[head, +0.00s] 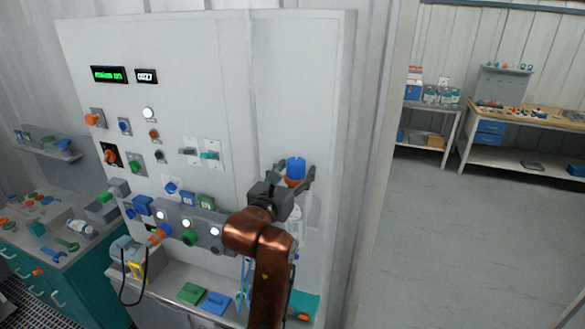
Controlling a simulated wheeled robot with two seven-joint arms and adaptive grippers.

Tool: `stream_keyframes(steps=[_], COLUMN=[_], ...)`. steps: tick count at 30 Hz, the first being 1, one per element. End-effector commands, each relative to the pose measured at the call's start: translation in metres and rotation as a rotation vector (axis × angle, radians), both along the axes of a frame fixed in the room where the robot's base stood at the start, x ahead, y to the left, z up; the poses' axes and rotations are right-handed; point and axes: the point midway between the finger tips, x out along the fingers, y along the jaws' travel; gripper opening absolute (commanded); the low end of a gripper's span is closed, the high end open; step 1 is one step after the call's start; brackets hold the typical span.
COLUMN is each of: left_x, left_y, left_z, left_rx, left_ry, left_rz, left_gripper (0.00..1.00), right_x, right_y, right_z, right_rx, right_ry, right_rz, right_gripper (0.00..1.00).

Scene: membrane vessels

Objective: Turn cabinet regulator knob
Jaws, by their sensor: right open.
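The grey-white cabinet panel (230,90) stands in front of me, with many controls on its left and middle part. A blue knob-like cylinder (296,166) with an orange band below it shows at the panel's right part; I take it for the regulator knob. My right gripper (293,173) is open, with one finger on each side of this cylinder. Whether the fingers touch it I cannot tell. The gripper body and my copper-coloured arm hide what lies below the cylinder, except part of a pale round gauge-like piece (297,212). My left gripper is not in view.
Orange, blue and green knobs, switches and two displays (123,75) cover the panel's left side. A ledge below holds a green pad (191,293) and a blue pad (215,303). A teal bench (72,270) stands left. Open floor (470,240) lies right, before a workbench (530,115).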

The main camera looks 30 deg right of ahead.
Motion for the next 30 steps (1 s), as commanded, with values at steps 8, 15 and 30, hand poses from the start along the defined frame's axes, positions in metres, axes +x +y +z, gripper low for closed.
stream_keyframes(steps=[8, 15, 30], left_x=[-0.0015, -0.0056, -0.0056], left_y=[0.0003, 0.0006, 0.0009], left_z=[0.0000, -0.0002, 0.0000], left_rx=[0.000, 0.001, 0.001], left_ry=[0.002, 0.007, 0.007], left_rz=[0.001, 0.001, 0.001], left_gripper=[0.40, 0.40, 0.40], right_x=[0.0045, 0.0043, 0.0031], right_y=[0.0057, 0.0056, 0.0040], right_z=[-0.0004, -0.0003, 0.0000], right_rx=[0.000, 0.000, -0.001], right_ry=[0.000, 0.000, 0.000], right_rz=[0.011, 0.011, 0.012], right_gripper=[0.54, 0.37, 0.12])
